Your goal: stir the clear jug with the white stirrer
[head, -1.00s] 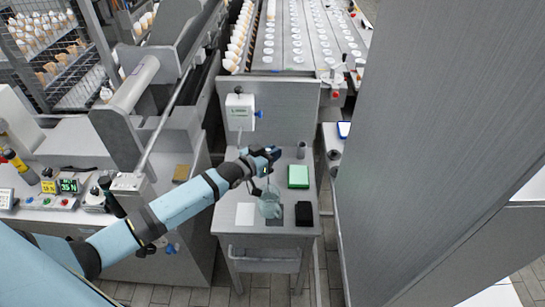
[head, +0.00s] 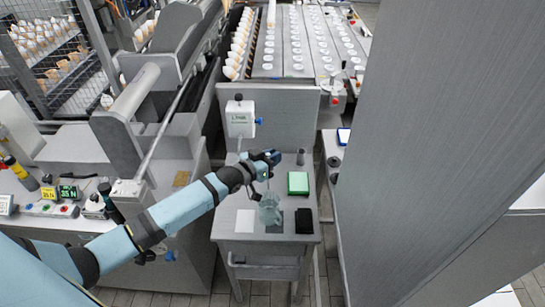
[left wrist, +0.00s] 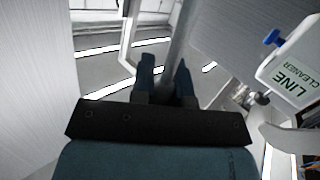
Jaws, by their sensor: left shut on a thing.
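The clear jug (head: 269,211) stands on the small grey table, at the front middle of its top. My left arm reaches in from the left, and its gripper (head: 270,160) is above and behind the jug in the head view. In the left wrist view the two fingers (left wrist: 165,78) are close together with a pale grey rod (left wrist: 181,42) between them. This looks like the stirrer, though its white colour is not clear there. Its lower end is hard to make out in the head view, so I cannot tell whether it is inside the jug. My right gripper is not in view.
On the small table (head: 233,206) are a green box (head: 298,183), a black block (head: 304,220), a white sheet (head: 245,221) and a small grey cup (head: 300,157). A tall grey panel (head: 440,130) blocks the right.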

